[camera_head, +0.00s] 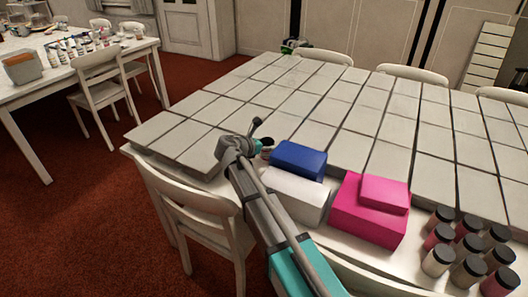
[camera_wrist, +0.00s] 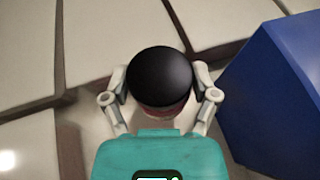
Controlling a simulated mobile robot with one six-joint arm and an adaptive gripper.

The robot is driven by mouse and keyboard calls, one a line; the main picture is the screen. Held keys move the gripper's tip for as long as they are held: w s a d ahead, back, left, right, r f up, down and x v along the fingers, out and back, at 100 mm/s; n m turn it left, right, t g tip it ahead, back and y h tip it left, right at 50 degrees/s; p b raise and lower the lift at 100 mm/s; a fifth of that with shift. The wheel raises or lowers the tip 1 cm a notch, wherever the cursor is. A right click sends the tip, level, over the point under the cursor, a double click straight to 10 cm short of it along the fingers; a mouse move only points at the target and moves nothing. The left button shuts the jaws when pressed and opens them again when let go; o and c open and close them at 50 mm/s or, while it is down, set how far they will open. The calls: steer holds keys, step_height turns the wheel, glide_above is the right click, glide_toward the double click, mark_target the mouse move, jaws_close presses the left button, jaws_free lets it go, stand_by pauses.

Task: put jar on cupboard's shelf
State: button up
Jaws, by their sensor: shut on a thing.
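A jar (camera_wrist: 160,78) with a round black lid and a little pinkish-red body below it sits between my gripper's (camera_wrist: 161,98) fingers in the wrist view. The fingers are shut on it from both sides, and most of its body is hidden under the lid. In the head view my gripper (camera_head: 264,143) is over the near left part of the tiled table, left of a blue box (camera_head: 299,160); the jar is too small to make out clearly there. No cupboard shelf can be made out with certainty; pale panelled fronts (camera_head: 362,28) stand along the back wall.
The blue box (camera_wrist: 275,95) is close on the right in the wrist view. A white box (camera_head: 296,194), pink boxes (camera_head: 368,218) and several black-lidded jars (camera_head: 468,240) line the table's near edge. Chairs (camera_head: 195,215) surround the table (camera_head: 330,110); its middle is clear.

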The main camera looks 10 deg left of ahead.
steer(key=shift+f+b, duration=0.65)
steer(key=shift+f, duration=0.35)
steer(key=o, duration=1.1)
steer(key=shift+w, duration=0.1)
steer(key=shift+p+v, duration=2.35)
steer(key=shift+v, duration=3.75)
